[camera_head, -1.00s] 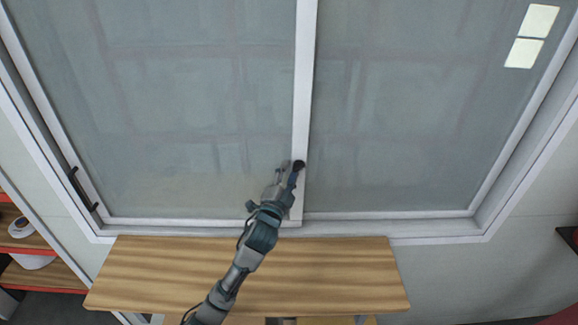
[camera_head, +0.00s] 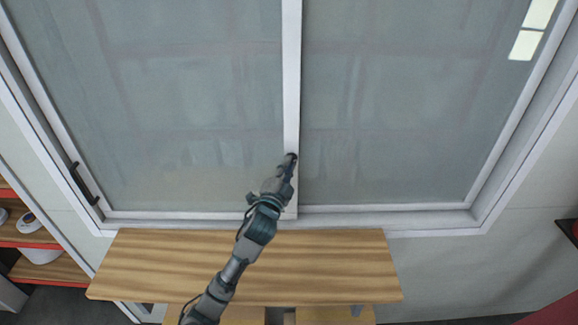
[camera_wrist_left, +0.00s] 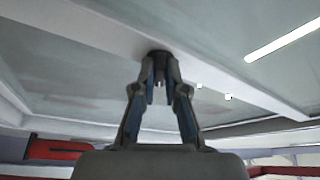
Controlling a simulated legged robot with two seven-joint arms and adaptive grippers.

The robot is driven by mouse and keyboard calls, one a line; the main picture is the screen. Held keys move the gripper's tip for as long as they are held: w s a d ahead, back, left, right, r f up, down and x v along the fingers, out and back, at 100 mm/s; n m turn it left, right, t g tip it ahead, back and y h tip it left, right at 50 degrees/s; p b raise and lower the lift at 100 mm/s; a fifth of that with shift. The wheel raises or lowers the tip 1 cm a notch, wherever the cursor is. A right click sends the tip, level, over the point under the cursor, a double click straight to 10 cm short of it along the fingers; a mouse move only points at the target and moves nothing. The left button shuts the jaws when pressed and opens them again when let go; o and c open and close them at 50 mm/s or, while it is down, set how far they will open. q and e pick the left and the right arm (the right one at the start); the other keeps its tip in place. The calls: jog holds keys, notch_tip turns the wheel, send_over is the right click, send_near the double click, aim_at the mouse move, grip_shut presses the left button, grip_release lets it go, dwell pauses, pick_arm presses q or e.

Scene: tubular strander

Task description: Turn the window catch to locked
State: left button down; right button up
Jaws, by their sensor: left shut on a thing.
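The window (camera_head: 390,110) has two large greyish panes with a white upright bar (camera_head: 291,80) between them. The window catch, a small dark piece (camera_head: 292,156), sits low on this bar. It also shows in the left wrist view as a dark rounded knob (camera_wrist_left: 159,54). My left gripper (camera_head: 288,164) reaches up from below and is shut on the catch. In the left wrist view both fingertips (camera_wrist_left: 160,74) come together at the knob and hide part of it. How far the catch is turned cannot be told. My right gripper is in neither view.
A wooden table (camera_head: 160,265) stands below the window, its visible top bare apart from my arm above it. A black handle (camera_head: 83,184) is on the left window frame. Shelves with red edges (camera_head: 40,245) hold white items at far left.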

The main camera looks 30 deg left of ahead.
pick_arm(q)
jog(key=n+y+b, duration=0.2)
jog(key=n, duration=0.3)
jog(key=n+y+b, duration=0.2)
jog(key=n+y, duration=0.1)
jog(key=n, duration=0.2)
jog(key=d+n+y+b, duration=0.1)
jog(key=n+y+b, duration=0.1)
jog(key=n, duration=0.4)
jog(key=shift+w+b, duration=0.25)
jog(key=shift+b, duration=0.1)
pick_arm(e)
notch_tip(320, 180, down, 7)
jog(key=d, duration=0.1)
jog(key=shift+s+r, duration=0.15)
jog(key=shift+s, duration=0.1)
pick_arm(q)
jog(key=shift+r+n+g+y, duration=0.1)
jog(key=shift+n+g+y, duration=0.2)
jog(key=shift+y, duration=0.1)
jog(key=c, duration=1.4)
grip_release()
jog(key=shift+o, duration=0.9)
jog(key=shift+w+a+f, duration=0.1)
jog(key=shift+f, duration=0.1)
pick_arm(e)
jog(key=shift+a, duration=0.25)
